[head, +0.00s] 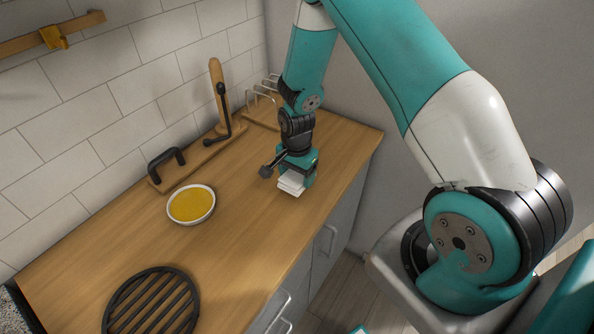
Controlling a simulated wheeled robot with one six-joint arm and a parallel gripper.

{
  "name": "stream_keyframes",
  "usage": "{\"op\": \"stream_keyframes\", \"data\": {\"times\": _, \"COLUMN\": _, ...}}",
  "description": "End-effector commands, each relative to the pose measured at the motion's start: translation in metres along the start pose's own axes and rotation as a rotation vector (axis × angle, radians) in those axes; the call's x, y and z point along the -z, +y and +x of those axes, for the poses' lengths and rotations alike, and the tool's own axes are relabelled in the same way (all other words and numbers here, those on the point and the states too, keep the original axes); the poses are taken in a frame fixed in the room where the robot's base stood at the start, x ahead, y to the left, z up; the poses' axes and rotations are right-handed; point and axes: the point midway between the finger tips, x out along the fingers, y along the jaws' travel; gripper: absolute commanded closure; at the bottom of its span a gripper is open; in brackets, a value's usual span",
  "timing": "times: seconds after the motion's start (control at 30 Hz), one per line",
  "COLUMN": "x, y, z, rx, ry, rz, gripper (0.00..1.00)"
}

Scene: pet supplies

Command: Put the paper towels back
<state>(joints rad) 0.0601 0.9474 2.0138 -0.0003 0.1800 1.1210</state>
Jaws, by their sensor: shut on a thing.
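My gripper (296,174) points down over the right part of the wooden counter, near its front edge. It is shut on a small white stack (290,187), which looks like folded paper towels. The stack is at or just above the counter; I cannot tell whether it touches. The gripper hides part of it. Behind the gripper, near the wall corner, is a wooden base with pale upright loops (258,97), partly hidden by my arm. Left of it, a long wooden base carries a wooden post (215,83), a black curved arm (222,112) and a black handle (165,159).
A white bowl with yellow-orange contents (191,205) stands mid-counter, left of my gripper. A round black slatted trivet (152,304) lies at the front left. A wooden rail (25,43) with a yellow piece is on the tiled wall. The counter (215,255) between bowl and front edge is clear.

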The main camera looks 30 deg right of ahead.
Motion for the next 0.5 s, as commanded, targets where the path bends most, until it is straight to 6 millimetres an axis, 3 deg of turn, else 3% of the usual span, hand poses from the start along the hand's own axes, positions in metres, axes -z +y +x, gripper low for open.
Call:
{"op": "stream_keyframes", "data": {"times": 0.13, "x": 0.0001, "y": -0.0001, "z": 0.0155, "rx": 0.0, "ry": 0.0, "rz": 0.0, "gripper": 0.53}}
{"op": "stream_keyframes", "data": {"times": 0.5, "x": 0.0, "y": -0.0001, "z": 0.0174, "rx": 0.0, "ry": 0.0, "rz": 0.0, "gripper": 0.53}}
